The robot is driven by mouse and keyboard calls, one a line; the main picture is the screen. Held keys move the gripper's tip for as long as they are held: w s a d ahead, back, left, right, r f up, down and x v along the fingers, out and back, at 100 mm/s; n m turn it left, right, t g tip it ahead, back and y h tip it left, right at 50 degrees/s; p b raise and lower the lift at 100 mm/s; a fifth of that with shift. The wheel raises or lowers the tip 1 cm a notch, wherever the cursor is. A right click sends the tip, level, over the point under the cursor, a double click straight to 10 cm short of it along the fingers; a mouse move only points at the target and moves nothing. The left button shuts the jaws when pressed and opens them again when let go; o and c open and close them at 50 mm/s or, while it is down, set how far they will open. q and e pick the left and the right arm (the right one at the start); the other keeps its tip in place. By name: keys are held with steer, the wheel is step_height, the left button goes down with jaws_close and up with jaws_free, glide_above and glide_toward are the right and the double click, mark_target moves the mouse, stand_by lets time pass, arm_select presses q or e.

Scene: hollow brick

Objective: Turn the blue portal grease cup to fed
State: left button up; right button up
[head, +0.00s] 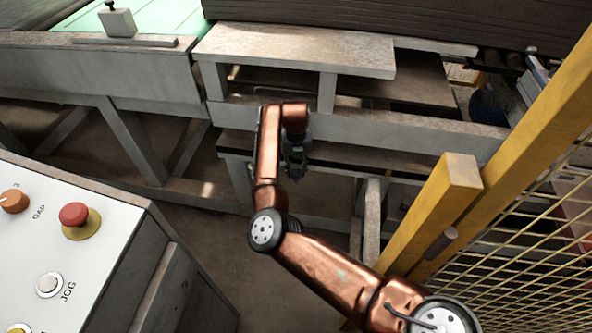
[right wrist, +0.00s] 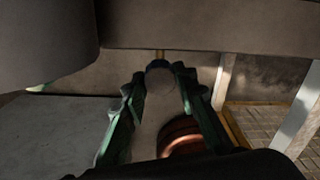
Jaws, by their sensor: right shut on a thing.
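My right gripper (head: 294,168) reaches in under the grey machine frame, and its own arm partly hides it in the head view. In the right wrist view its green fingers (right wrist: 158,82) are shut on either side of a small round cap (right wrist: 160,66), the grease cup, dark bluish in the shade. A thin brass stem (right wrist: 160,53) shows just beyond the cap, toward the grey beam. The cup's marks and its turned position cannot be read. In the head view the cup cannot be made out. My left gripper is not in view.
The grey frame's beam (head: 420,128) and table plate (head: 300,48) lie above and around my right gripper. A yellow post (head: 437,215) with a mesh guard (head: 520,255) stands at the right. A control panel (head: 110,262) with a red button fills the lower left.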

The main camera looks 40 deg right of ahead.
mark_target(296, 171)
steer(key=shift+w+r, duration=0.15)
steer(key=o, duration=1.2)
steer(key=shift+c, duration=0.2)
step_height(296, 171, up, 12)
